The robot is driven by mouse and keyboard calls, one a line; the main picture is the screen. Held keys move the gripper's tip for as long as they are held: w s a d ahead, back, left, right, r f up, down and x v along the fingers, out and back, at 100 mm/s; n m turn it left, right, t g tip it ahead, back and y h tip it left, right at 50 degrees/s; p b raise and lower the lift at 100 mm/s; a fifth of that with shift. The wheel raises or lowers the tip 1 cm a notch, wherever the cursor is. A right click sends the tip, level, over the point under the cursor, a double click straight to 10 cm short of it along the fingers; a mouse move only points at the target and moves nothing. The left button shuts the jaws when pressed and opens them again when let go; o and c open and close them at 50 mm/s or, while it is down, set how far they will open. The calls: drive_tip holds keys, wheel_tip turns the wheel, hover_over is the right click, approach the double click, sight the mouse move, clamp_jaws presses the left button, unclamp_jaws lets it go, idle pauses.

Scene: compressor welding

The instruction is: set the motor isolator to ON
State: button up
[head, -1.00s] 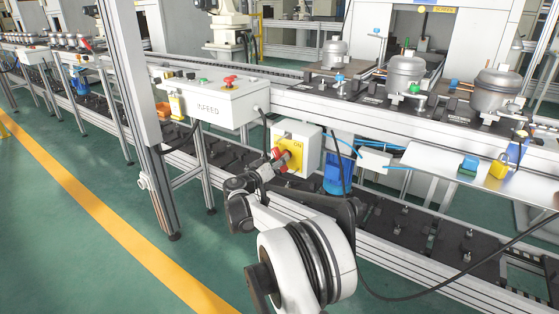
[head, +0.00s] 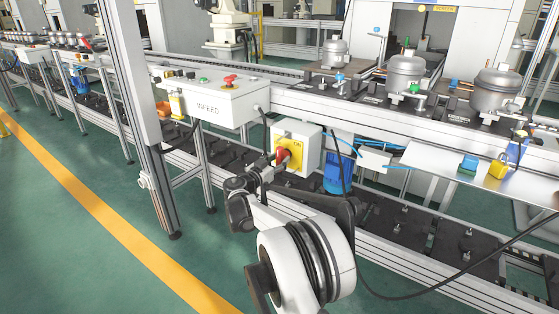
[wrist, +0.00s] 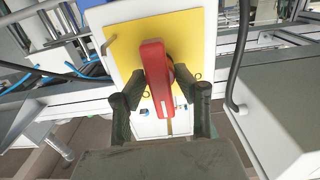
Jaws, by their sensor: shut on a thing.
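The motor isolator is a white box (head: 312,150) with a yellow front plate (head: 298,165) marked "ON" at its upper right. Its red handle (head: 283,156) is on the plate, partly covered by my gripper (head: 268,172). In the wrist view the red handle (wrist: 154,75) runs nearly upright in the picture, slightly tilted, across the yellow plate (wrist: 186,40). My gripper (wrist: 158,92) has one dark finger on each side of the handle and is shut on it. The contact faces are partly hidden. I cannot read the handle's position against the ON mark.
The INFEED control box (head: 215,104) with a red button stands to the upper left. A blue motor (head: 338,175) is just right of the isolator. A shelf (head: 430,160) holds padlocks further right. Dark cables hang near my arm. The green floor at left is clear.

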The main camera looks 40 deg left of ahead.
idle(0.3)
drive_tip(key=o, duration=0.9)
drive_tip(key=shift+c, duration=0.2)
drive_tip(key=s+d, duration=0.1)
drive_tip(key=s, duration=1.1)
